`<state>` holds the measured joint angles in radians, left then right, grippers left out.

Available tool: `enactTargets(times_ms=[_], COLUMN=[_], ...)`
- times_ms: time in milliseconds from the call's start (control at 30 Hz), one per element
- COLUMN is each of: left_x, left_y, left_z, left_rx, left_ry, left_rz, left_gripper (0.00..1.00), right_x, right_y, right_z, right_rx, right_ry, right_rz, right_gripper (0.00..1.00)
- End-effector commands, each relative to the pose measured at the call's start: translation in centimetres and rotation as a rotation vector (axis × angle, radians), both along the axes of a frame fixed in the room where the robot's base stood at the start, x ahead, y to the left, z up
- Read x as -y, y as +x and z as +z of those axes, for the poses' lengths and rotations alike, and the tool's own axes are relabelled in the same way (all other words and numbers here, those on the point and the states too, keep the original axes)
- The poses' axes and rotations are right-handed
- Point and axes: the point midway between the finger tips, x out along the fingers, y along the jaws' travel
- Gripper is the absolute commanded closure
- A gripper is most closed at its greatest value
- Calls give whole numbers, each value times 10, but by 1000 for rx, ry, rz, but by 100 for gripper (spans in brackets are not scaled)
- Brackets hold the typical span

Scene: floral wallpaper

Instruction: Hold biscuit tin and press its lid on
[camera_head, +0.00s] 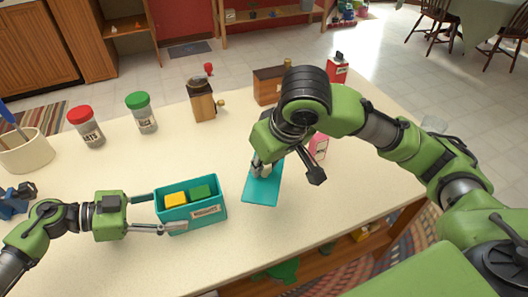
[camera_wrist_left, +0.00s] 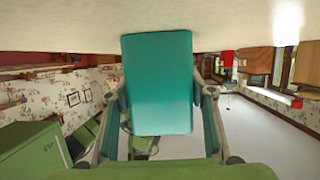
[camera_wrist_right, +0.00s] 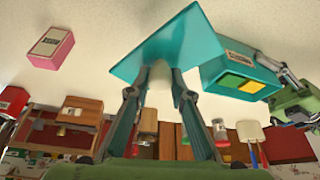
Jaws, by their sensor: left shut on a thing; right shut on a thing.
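The teal biscuit tin (camera_head: 181,218) stands open on the counter, with a yellow block (camera_head: 175,200) and a green block (camera_head: 200,192) inside. My left gripper (camera_head: 168,212) is shut on the tin, with a finger along its near and far sides. In the left wrist view the tin's teal wall (camera_wrist_left: 158,85) fills the space between the fingers. The flat teal lid (camera_head: 261,190) is to the right of the tin, apart from it. My right gripper (camera_head: 262,168) is shut on the lid's pale knob, which shows in the right wrist view (camera_wrist_right: 160,76).
Jars with red (camera_head: 88,130) and green (camera_head: 142,114) lids, a wooden grinder (camera_head: 202,104) and a wooden box (camera_head: 268,88) stand behind. A pink box (camera_head: 319,146) is right of the lid. A white pot (camera_head: 24,152) is far left. Counter between tin and lid is clear.

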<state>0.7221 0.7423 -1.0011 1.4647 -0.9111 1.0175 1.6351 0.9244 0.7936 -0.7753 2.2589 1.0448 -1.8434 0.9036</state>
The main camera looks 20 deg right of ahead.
Motion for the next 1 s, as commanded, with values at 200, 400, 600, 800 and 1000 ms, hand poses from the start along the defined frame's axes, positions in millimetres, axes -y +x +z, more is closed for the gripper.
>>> enactTargets(times_ms=[200, 400, 600, 800, 1000], left_x=[0, 0, 0, 0, 0], left_y=[0, 0, 0, 0, 0], left_z=[0, 0, 0, 0, 0], left_rx=[0, 0, 0, 0, 0], left_ry=[0, 0, 0, 0, 0], left_rz=[0, 0, 0, 0, 0], left_gripper=[71, 71, 71, 71, 71], right_x=[-22, -45, -79, -124, -159], right_y=[24, 43, 49, 42, 34], right_z=[3, 9, 20, 38, 57], right_rx=[1, 3, 4, 3, 2], right_ry=[4, 7, 5, 3, 1], right_rz=[364, 708, 1098, 1536, 1897], right_gripper=[100, 100, 100, 100, 100])
